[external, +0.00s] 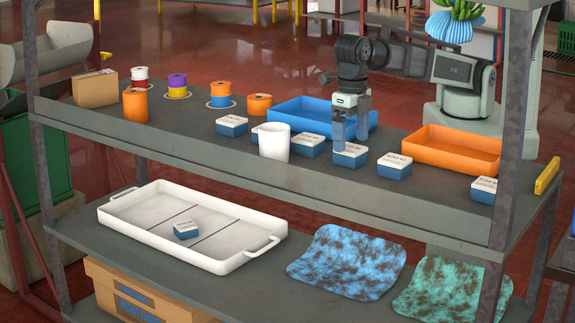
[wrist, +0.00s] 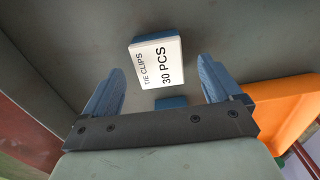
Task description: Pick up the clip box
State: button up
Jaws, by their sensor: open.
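Several blue clip boxes with white labelled lids stand along the upper shelf. One clip box (external: 351,157) is under my gripper (external: 352,138), which points down with its fingers apart and nothing held. In the wrist view a box lid reading "TIE CLIPS 30 PCS" (wrist: 158,63) shows between and beyond the fingertips of my gripper (wrist: 161,70). I cannot tell whether the fingers touch the box. A small blue patch (wrist: 172,103) shows nearer the palm; I cannot tell what it belongs to. Other clip boxes are to the left (external: 308,145) and right (external: 394,166).
A white cup (external: 274,141) stands left of my gripper. A blue tray (external: 290,112) lies behind it and an orange tray (external: 455,143) to the right. Spools (external: 221,95) stand farther left. The lower shelf holds a white divided tray (external: 125,215) with one clip box (external: 187,230).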

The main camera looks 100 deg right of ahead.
aim_at(351, 148)
jog(key=shift+f, duration=1.9)
jog(key=shift+a, duration=0.1)
jog(key=c, duration=1.1)
